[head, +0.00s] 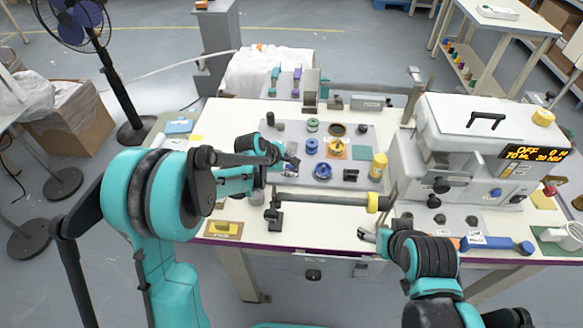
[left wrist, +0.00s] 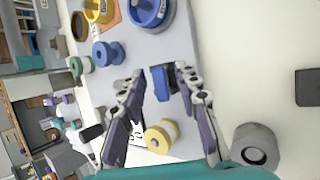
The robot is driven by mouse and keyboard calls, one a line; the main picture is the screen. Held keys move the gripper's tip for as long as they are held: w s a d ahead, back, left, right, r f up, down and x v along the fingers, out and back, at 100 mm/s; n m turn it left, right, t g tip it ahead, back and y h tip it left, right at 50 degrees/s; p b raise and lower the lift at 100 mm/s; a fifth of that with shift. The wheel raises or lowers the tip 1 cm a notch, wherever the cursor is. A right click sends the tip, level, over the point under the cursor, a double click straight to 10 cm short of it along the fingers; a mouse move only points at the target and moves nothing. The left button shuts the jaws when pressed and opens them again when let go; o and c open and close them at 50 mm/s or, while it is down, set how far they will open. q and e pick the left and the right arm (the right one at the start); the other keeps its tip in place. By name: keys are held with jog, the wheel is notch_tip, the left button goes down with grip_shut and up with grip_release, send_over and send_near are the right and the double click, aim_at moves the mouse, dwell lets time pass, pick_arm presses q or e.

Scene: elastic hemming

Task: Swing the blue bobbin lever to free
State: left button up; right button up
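A small blue block (left wrist: 161,85), which looks like the blue bobbin lever, stands by a dark slot on the grey board between my left fingertips in the left wrist view. My left gripper (left wrist: 160,78) is open around it; a gap shows on the left finger's side, and contact on the right cannot be told. In the head view my left gripper (head: 292,163) is low over the board's left part and hides the lever. My right gripper (head: 367,235) is by the table's front edge, away from the board; its finger opening is unclear.
The board (head: 358,128) holds a blue bobbin (head: 311,146), a blue spool (head: 323,174), a green bobbin (head: 313,125) and a yellow spool (head: 335,147). A bar (head: 325,199) runs in front. A white machine (head: 470,125) stands right. A yellow spool (left wrist: 162,136) is close to my left fingers.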

pick_arm(q)
grip_shut()
